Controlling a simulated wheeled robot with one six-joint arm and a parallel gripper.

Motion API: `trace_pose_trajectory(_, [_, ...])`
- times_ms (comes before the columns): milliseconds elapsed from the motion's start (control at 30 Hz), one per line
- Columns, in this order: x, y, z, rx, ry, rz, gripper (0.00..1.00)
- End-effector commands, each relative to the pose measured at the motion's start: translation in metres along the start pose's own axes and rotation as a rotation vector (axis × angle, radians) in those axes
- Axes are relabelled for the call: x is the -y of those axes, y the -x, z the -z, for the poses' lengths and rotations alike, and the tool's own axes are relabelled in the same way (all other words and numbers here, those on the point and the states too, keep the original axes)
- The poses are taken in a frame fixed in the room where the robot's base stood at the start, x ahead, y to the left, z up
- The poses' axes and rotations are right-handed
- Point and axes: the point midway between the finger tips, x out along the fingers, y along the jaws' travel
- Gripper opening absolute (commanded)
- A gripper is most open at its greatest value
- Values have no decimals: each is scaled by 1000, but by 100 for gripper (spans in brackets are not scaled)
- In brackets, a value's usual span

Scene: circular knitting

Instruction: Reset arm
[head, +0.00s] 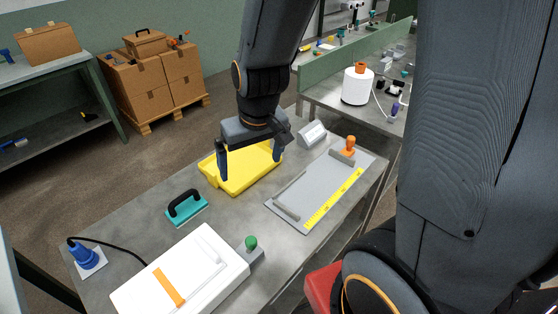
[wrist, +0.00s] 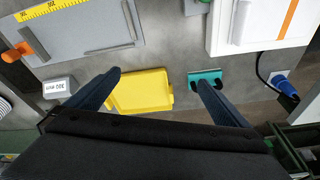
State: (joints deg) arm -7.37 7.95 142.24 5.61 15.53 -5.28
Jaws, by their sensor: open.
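My gripper (head: 250,163) hangs above the grey worktable (head: 228,220) with its two dark fingers spread wide apart. Nothing is between the fingers. In the head view it is in front of and above a yellow tray (head: 235,184), which it partly hides. In the wrist view my gripper (wrist: 158,80) shows both fingertips, with the yellow tray (wrist: 142,90) between and below them. The tray looks empty where it shows. A teal block with a black handle (head: 186,208) stands left of the tray, and it also shows near the right finger in the wrist view (wrist: 205,78).
A grey plate with a yellow ruler (head: 318,188) and an orange knob (head: 350,143) lies right. A white box (head: 180,275), green button (head: 251,243) and blue plug (head: 83,255) are in front. A small labelled block (head: 312,135) stands behind. Cartons (head: 150,75) are far back.

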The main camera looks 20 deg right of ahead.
Motion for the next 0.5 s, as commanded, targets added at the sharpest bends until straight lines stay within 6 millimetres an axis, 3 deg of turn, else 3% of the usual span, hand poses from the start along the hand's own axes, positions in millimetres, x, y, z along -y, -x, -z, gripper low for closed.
trace_pose_trajectory(33, [-18, 12, -12, 11, -41, -15, 100])
trace_pose_trajectory(100, [-34, 22, -27, 30, -81, -32, 100])
trace_pose_trajectory(200, [-47, 31, -42, 48, -116, -48, 100])
trace_pose_trajectory(500, [-51, 33, -47, 57, -128, -54, 100])
